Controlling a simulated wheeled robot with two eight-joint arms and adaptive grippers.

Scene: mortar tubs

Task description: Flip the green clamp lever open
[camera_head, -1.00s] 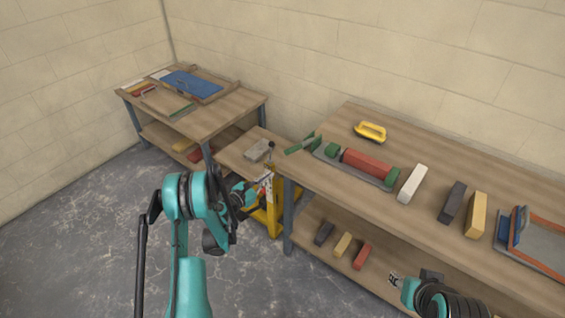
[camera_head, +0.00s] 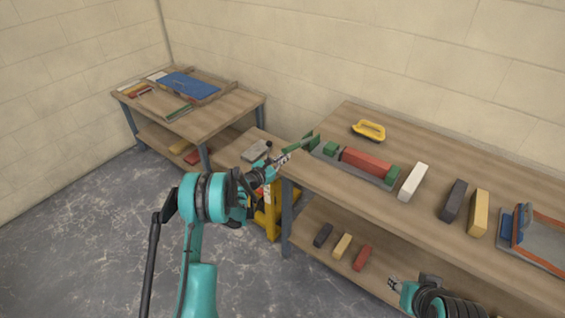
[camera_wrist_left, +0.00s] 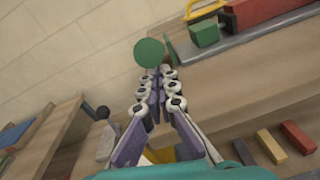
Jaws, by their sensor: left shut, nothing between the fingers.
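The green clamp lever (camera_head: 302,143) sticks out over the left end of the right workbench, beside a grey clamp base (camera_head: 350,165) holding a red brick (camera_head: 366,160) between green blocks. In the left wrist view the lever's round green end (camera_wrist_left: 149,52) is just beyond my fingertips. My left gripper (camera_head: 284,158) is shut and empty, close to the lever's outer end; I cannot tell if it touches. It also shows in the left wrist view (camera_wrist_left: 155,78). My right gripper (camera_head: 393,283) is low at the bench's front, its fingers too small to judge.
The right workbench (camera_head: 440,160) carries a yellow-handled tool (camera_head: 369,130), a white block (camera_head: 412,181), a dark block (camera_head: 453,200) and a yellow block (camera_head: 478,212). Several small bricks lie on its lower shelf. A second bench (camera_head: 222,117) stands at the left, with a low table between.

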